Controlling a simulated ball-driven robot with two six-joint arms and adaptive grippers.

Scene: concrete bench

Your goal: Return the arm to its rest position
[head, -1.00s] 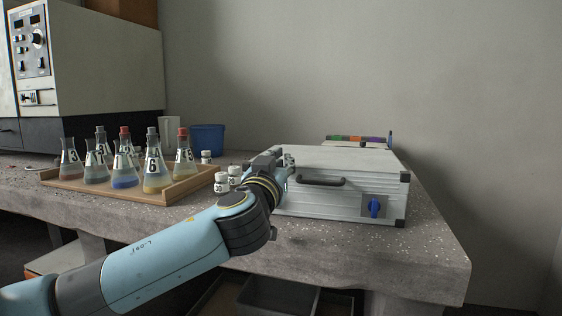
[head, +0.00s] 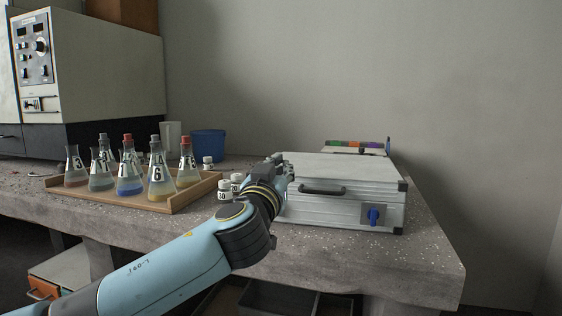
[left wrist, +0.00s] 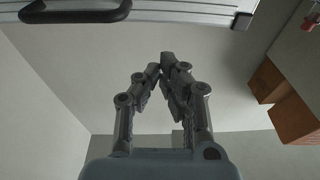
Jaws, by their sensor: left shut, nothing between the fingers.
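My left arm comes in from the lower left in the head view, with its left gripper (head: 277,163) at the left side of the silver case (head: 345,200). The gripper is small and partly hidden behind its own wrist there. In the left wrist view the left gripper (left wrist: 166,62) has its fingertips together with nothing between them. The case edge and its black handle (left wrist: 75,12) cross the top of that view, apart from the fingertips. The case is closed, with a black handle and a blue latch (head: 374,216) on its front. My right gripper does not show.
A wooden tray (head: 190,199) with several numbered flasks stands left of the arm. Small white vials (head: 225,190) stand close beside the wrist. A blue cup (head: 208,144) and a large instrument (head: 90,85) are farther back. The bench (head: 425,265) is clear at right.

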